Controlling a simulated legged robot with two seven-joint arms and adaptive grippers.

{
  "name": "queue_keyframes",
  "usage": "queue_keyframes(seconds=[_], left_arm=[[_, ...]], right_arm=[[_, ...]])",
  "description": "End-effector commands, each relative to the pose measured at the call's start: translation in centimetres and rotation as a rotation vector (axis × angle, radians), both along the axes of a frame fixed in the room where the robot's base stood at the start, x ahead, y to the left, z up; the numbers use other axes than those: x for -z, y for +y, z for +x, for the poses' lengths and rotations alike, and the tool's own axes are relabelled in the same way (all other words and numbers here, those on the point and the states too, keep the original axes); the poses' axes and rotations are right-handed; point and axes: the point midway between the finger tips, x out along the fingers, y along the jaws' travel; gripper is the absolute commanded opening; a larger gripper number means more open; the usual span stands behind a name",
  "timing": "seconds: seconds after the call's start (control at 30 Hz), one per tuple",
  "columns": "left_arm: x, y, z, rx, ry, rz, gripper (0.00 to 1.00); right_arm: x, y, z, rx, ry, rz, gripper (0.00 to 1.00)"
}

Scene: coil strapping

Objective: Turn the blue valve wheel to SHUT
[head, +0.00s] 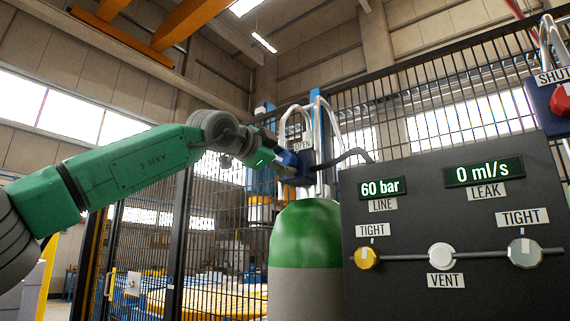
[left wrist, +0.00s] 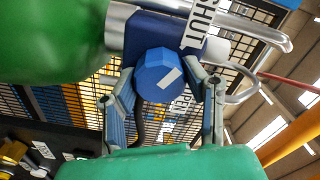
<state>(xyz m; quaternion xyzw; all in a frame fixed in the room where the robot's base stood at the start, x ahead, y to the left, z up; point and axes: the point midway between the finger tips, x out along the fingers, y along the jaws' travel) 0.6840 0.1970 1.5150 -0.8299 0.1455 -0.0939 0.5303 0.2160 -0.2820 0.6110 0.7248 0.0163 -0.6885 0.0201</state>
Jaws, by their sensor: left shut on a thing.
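The blue valve wheel (left wrist: 156,78) is a faceted knob with a short slanted white mark on its face. It sits on the dark blue valve body (head: 303,168) above the green-topped cylinder (head: 306,235). In the left wrist view, a SHUT label (left wrist: 197,24) is above right of the wheel and an OPEN label (left wrist: 181,103) is below right. The mark lies between them in height, slanting up to the right. My left gripper (head: 283,161) is shut on the wheel, one finger on each side. My right gripper is in neither view.
A dark panel (head: 450,215) right of the cylinder reads 60 bar LINE and 0 ml/s LEAK. It carries a yellow knob (head: 367,258), a white VENT knob (head: 441,256) and a grey knob (head: 524,253). A curved hose (head: 345,155) runs beside the valve. A mesh fence (head: 215,220) stands behind.

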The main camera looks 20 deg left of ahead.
Motion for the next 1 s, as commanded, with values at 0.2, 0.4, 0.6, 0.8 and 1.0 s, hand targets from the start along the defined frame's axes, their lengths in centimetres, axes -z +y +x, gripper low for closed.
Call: queue_keyframes(seconds=[0.2,0.4,0.6,0.8,1.0], left_arm=[[0.5,0.0,0.3,-0.001,0.012,0.001,0.43],[0.3,0.0,0.1,-0.001,0.007,0.001,0.60],[0.1,0.0,-0.2,0.000,0.003,0.002,0.60],[0.0,0.8,-1.9,0.000,0.000,0.003,0.60],[0.1,2.3,-5.6,-0.001,0.002,0.003,0.60]], right_arm=[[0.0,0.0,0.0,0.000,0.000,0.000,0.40],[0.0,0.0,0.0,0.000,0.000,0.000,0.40],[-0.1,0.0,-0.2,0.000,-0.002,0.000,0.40],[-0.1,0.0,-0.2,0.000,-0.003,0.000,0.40],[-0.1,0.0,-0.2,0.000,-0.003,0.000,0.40]])
